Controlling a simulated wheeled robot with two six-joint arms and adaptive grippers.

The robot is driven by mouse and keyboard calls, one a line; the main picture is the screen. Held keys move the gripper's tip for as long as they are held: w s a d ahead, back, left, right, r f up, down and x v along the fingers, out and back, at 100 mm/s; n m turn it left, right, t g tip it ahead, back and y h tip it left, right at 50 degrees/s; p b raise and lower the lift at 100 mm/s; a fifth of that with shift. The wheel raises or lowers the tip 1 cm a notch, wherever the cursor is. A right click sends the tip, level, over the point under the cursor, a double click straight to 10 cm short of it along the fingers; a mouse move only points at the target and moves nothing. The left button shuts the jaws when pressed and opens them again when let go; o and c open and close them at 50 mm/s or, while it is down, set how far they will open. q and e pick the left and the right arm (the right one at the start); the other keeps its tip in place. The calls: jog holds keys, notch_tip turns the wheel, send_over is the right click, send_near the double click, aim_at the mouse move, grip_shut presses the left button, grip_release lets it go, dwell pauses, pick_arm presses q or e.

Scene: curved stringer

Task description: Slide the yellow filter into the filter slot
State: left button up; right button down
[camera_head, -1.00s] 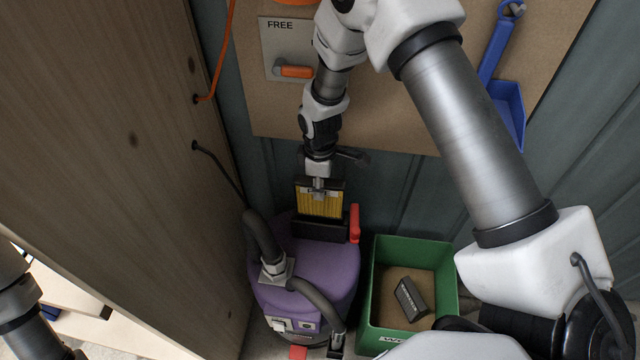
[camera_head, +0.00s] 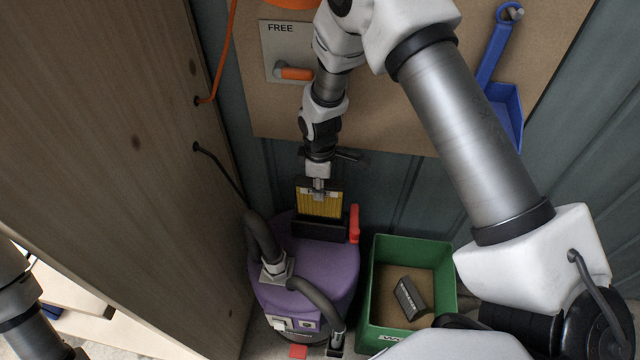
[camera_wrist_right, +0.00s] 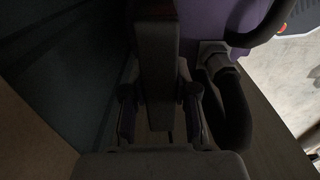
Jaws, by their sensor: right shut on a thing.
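The yellow filter (camera_head: 320,204), with pleats and a dark frame, stands upright at the back of the purple vacuum (camera_head: 318,265). Its lower edge is hidden behind or inside the dark filter slot housing (camera_head: 318,229); I cannot tell how deep it sits. My right gripper (camera_head: 319,190) is shut on the filter's top edge from above. In the dim right wrist view, the filter (camera_wrist_right: 155,75) shows as a dark slab between the gripper's fingers (camera_wrist_right: 158,112). Only part of my left arm shows at the lower left of the head view; its gripper is out of view.
A red lever (camera_head: 354,223) stands beside the slot housing. A grey hose (camera_head: 262,240) arches over the vacuum's left side. A green bin (camera_head: 447,275) holding a dark block (camera_head: 410,298) stands to the right. A wooden panel (camera_head: 120,150) closes the left side.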

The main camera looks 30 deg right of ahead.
aim_at(320, 208)
dwell(0.7)
jog(key=shift+f+b, duration=2.4)
jog(key=shift+f, duration=2.45)
jog(key=c, duration=0.8)
grip_release()
jog(key=shift+r, duration=0.1)
notch_tip(320, 208, up, 12)
